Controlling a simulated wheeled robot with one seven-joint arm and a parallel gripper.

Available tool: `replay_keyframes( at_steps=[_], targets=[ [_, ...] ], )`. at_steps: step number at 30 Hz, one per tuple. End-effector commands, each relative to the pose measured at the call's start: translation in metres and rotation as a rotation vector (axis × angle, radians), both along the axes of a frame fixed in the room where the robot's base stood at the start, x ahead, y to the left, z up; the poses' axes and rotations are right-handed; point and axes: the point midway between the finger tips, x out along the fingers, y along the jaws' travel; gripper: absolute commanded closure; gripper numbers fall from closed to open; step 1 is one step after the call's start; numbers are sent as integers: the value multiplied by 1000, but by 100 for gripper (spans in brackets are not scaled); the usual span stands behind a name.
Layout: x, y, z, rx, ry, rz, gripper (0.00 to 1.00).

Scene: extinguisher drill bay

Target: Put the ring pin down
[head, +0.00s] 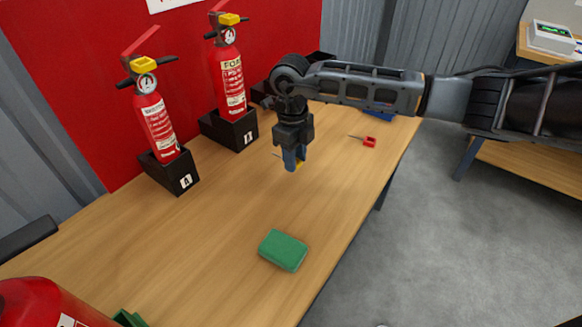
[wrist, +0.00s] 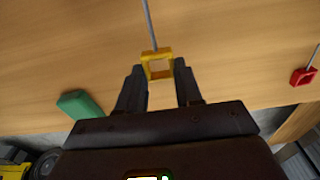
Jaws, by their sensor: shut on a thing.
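My gripper (head: 293,163) hangs over the wooden table, to the right of the extinguisher stands. It is shut on a ring pin with a square yellow ring (wrist: 155,52); the ring sits between the two fingertips in the wrist view. Its thin grey rod points away from the gripper, up the wrist view. In the head view only a little yellow (head: 299,164) shows at the fingertips. The pin appears to be held above the table top (head: 225,215); the exact gap is hard to tell. A second ring pin, red (head: 369,141), lies on the table to the right.
Two red extinguishers, (head: 157,125) and (head: 228,75), stand in black holders along the red board. A green block (head: 283,250) lies near the front edge. Another red extinguisher (head: 40,305) is at lower left. A blue object (head: 380,111) is at the far end. Bare table lies between.

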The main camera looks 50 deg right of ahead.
Motion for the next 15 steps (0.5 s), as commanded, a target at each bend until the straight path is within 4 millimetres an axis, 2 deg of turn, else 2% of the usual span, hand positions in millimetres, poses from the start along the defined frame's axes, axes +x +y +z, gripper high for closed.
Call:
replay_keyframes(
  at_steps=[3, 8, 15],
  targets=[
    [9, 5, -6, 0, 1, 0, 100],
    [11, 6, -14, 0, 2, -1, 100],
    [10, 6, -45, 1, 2, -1, 100]
  ],
)
